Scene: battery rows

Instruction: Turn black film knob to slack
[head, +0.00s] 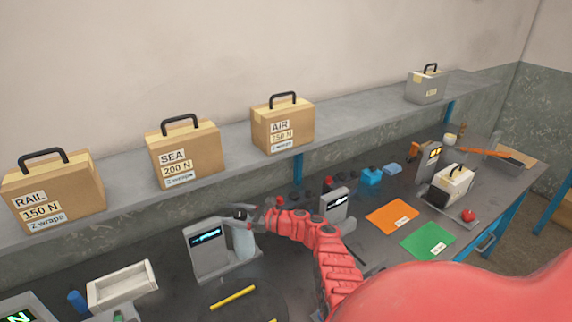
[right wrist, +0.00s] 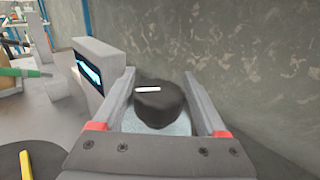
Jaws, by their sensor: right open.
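The black film knob (right wrist: 160,104) with a white line mark on top shows large in the right wrist view, above a pale film roll (right wrist: 182,125). My right gripper (right wrist: 162,80) is open, with one finger on each side of the knob; I see no clear contact. The white mark lies roughly crosswise between the fingers. In the head view my right gripper (head: 242,215) is over the pale film roll (head: 243,241), beside a grey unit with a lit display (head: 207,250). The knob is mostly hidden there by the gripper. My left gripper is not in view.
A second grey display unit (head: 337,209) stands right of my right arm. An orange sheet (head: 391,216) and a green sheet (head: 428,241) lie farther right. A yellow stick (head: 233,297) lies on a dark disc in front. Boxes stand on the shelf (head: 236,143) behind.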

